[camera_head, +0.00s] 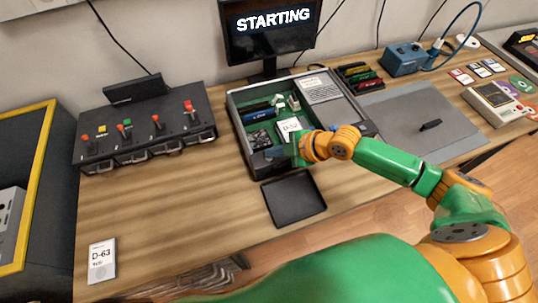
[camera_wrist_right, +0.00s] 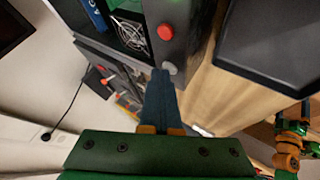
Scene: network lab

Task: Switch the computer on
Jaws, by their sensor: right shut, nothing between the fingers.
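The computer is an open dark case (camera_head: 241,119) with a green board inside, in the middle of the table. The monitor (camera_head: 268,32) behind it is lit and reads "STARTING". My right gripper (camera_head: 276,154) is at the near front corner of the case. In the right wrist view its shut, empty fingers (camera_wrist_right: 160,76) point at the case front, close beside a small pale round spot (camera_wrist_right: 169,68). A red round button (camera_wrist_right: 165,32) sits on the case beyond the fingertips, next to a fan (camera_wrist_right: 131,35). Whether the fingers touch the case cannot be told. My left gripper is not visible.
A black tray (camera_head: 294,198) lies in front of the case. A switch box with red levers (camera_head: 150,148) stands at left, a grey mat (camera_head: 415,112) and blue box (camera_head: 402,60) at right. A "D-63" card (camera_head: 102,261) lies front left. The front-left table is mostly clear.

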